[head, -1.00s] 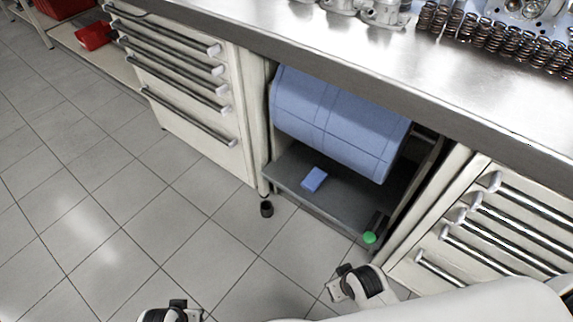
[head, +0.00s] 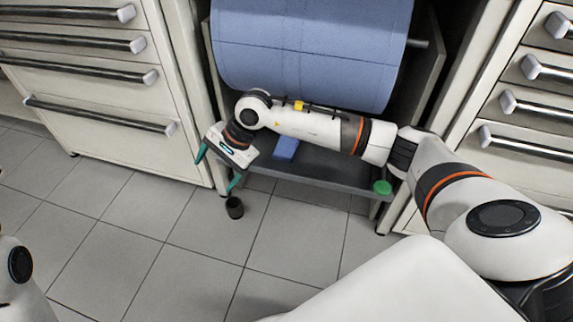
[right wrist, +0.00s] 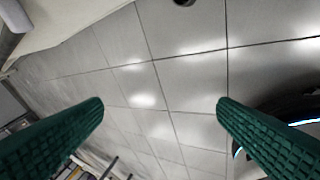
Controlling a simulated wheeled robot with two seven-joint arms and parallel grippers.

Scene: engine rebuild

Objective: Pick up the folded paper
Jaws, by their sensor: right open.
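The folded paper (head: 286,148) is a small blue piece on the low grey shelf (head: 335,180), under the big blue paper roll (head: 310,55). My right arm passes in front and covers part of it. My right gripper (head: 217,172) is open and empty, to the left of the paper and outside the shelf's left end, apart from it. In the right wrist view, the green fingers (right wrist: 161,104) are spread with only floor tiles between them; the paper is not seen there. Only part of my left arm shows at the lower left of the head view, without its gripper.
Drawer cabinets flank the shelf, left (head: 90,90) and right (head: 530,110). The tiled floor in front is open.

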